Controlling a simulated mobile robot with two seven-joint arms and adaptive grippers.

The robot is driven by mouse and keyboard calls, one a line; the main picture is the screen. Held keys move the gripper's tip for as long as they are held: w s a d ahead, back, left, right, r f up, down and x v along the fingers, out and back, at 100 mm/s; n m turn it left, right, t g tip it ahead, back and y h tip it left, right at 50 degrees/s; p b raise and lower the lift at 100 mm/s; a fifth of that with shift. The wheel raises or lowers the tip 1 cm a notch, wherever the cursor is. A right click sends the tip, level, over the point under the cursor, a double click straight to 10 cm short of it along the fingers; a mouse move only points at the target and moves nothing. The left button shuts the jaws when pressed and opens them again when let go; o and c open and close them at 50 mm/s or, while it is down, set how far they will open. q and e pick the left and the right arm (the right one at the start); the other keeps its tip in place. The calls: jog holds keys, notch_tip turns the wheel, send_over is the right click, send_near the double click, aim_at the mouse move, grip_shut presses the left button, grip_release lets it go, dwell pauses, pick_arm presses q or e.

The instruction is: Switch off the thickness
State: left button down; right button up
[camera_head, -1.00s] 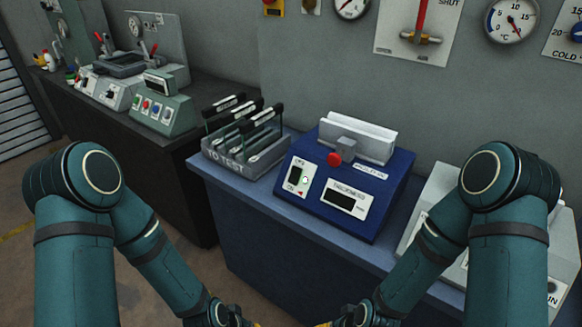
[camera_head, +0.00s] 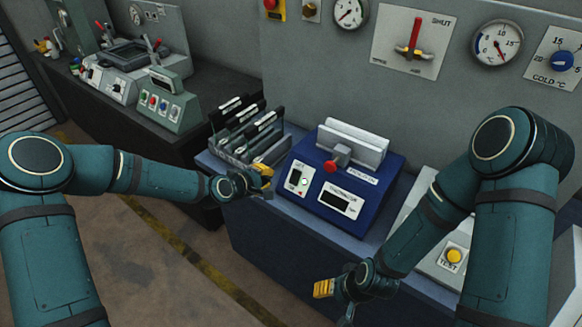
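The blue thickness device (camera_head: 372,205) stands on the blue-topped bench, with a dark display window (camera_head: 338,201) on its sloped front. A white switch plate (camera_head: 299,179) with a small dark switch and a small lamp is left of the display. The switch's position is too small to read. My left gripper (camera_head: 264,181), with yellow fingertips, is just left of the switch plate, seemingly apart from it. Its finger opening is unclear. My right gripper (camera_head: 323,288) hangs low in front of the bench, away from the device; its opening is also unclear.
A red knob (camera_head: 341,153) and a pale block (camera_head: 353,143) top the device. A grey rack (camera_head: 245,145) with black-handled tools stands left of it, close behind my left gripper. A pale panel with a yellow TEST button (camera_head: 454,256) is at right.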

aim_at(294, 170)
pick_arm(q)
jog(key=p+x, duration=0.1)
jog(key=x, duration=1.3)
jog(key=b, duration=0.2)
jog(key=shift+w+d+f+b, duration=0.15)
jog(key=shift+w+d+b, duration=0.1)
jog(key=shift+b, duration=0.1)
jog(key=shift+f, duration=0.1)
jog(key=shift+s+a+f, duration=0.3)
jog(key=shift+s+a, duration=0.05)
jog(key=shift+s, duration=0.05)
jog(key=shift+s+r, duration=0.1)
